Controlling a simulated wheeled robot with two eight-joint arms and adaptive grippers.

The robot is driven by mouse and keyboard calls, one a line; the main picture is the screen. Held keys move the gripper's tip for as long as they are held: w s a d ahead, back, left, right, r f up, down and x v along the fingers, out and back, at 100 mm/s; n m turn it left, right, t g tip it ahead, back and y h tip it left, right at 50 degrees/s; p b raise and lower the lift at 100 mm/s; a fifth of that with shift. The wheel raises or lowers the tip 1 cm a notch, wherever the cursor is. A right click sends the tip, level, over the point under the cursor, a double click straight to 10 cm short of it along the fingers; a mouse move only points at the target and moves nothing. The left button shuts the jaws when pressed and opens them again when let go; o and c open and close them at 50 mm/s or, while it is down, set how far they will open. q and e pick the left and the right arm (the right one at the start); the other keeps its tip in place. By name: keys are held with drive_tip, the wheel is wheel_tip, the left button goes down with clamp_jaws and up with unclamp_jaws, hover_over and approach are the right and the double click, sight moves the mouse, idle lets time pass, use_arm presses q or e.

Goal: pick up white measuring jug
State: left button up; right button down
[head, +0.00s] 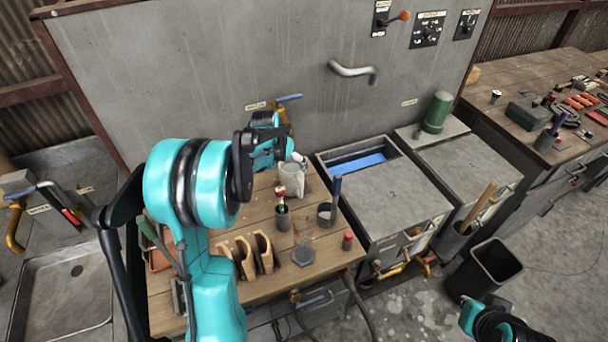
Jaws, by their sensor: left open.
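The white measuring jug (291,179) stands upright on the wooden workbench, towards its back edge. My left gripper (288,152) is just above and behind the jug's rim, at the end of the teal arm. It is open, and I see nothing held in it. Whether a finger touches the jug is too small to tell. Only a teal and black part of my right arm shows at the bottom right; its gripper is out of the picture.
Close in front of the jug stand a dark cup with a red-topped tool (282,214) and a grey cup with a blue-handled tool (326,213). Wooden holders (243,258), a hexagonal block (303,256) and a red-capped bottle (347,240) are nearer. A metal tank (395,205) adjoins the bench.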

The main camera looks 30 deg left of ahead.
sight(295, 181)
use_arm(q)
drive_tip(key=b+x, duration=0.2)
drive_tip(key=x, duration=0.7)
drive_tip(key=shift+w+a, duration=0.1)
drive_tip(key=shift+a, duration=0.1)
drive_tip(key=shift+c, duration=0.9)
drive_tip(key=shift+r, duration=0.1)
drive_tip(key=c, duration=1.8)
drive_tip(key=shift+d+r, duration=0.1)
drive_tip(key=shift+d, duration=0.05)
